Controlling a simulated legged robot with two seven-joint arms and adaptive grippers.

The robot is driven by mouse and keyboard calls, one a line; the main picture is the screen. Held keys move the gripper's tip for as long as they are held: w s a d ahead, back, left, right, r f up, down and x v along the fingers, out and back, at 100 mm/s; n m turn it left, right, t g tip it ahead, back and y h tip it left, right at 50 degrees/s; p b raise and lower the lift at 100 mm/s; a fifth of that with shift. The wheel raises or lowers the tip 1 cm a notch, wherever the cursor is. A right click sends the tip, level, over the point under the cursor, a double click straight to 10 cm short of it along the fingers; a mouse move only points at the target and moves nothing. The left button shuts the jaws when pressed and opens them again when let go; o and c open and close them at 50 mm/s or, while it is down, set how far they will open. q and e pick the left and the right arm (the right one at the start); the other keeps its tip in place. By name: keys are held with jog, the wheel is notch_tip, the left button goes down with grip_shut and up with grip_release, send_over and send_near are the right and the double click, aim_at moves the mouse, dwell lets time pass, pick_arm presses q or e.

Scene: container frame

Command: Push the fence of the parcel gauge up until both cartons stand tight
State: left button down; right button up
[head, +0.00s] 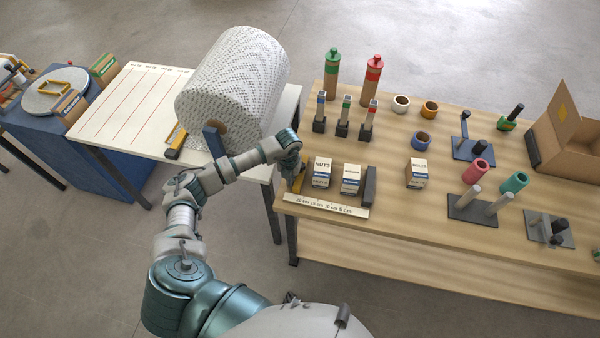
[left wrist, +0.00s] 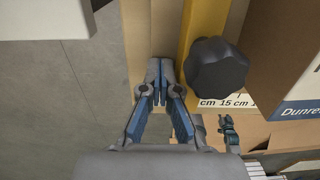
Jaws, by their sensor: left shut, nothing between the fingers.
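The parcel gauge on the bench's left end has a white cm ruler (head: 325,206), a yellow fence (head: 299,179) on the left and a dark end stop (head: 370,186) on the right. A NUTS carton (head: 321,173) and a second white-topped carton (head: 351,180) stand upright between them, with a gap between the cartons. The fence stands a little left of the NUTS carton. My left gripper (left wrist: 160,68) is shut and empty, just left of the fence (left wrist: 204,22) and its black knob (left wrist: 216,64). Whether it touches the fence I cannot tell. My right gripper is out of view.
A BOLTS carton (head: 416,173) stands right of the end stop. A white table (head: 118,110) with a large wrapped roll (head: 235,85) is to the left. A small dark shape (left wrist: 228,130) in the wrist view is unclear.

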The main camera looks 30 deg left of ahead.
aim_at(300, 180)
pick_arm(q)
jog(key=shift+d+f, duration=0.1)
jog(key=shift+d, duration=0.05)
jog(key=shift+w+d, duration=0.2)
jog(key=shift+d, duration=0.55)
jog(key=shift+w+d, duration=0.2)
jog(key=shift+d, duration=0.55)
jog(key=shift+w+d+b, duration=0.15)
jog(key=shift+w+d, duration=0.1)
jog(key=shift+d, duration=0.85)
jog(key=shift+w+d+b, duration=0.1)
jog(key=shift+w+d, duration=0.2)
jog(key=shift+d, duration=0.75)
jog(key=shift+w+d+b, duration=0.15)
jog(key=shift+w+d, duration=0.1)
jog(key=shift+d, duration=0.85)
jog(key=shift+a, duration=0.1)
jog(key=shift+s+a, duration=0.15)
jog(key=shift+a, duration=0.25)
jog(key=r+p, duration=0.3)
jog(key=r, duration=0.1)
jog(key=shift+a+r, duration=0.15)
jog(key=shift+a, duration=0.05)
jog(key=shift+r+p, duration=1.2)
jog(key=shift+r, duration=0.25)
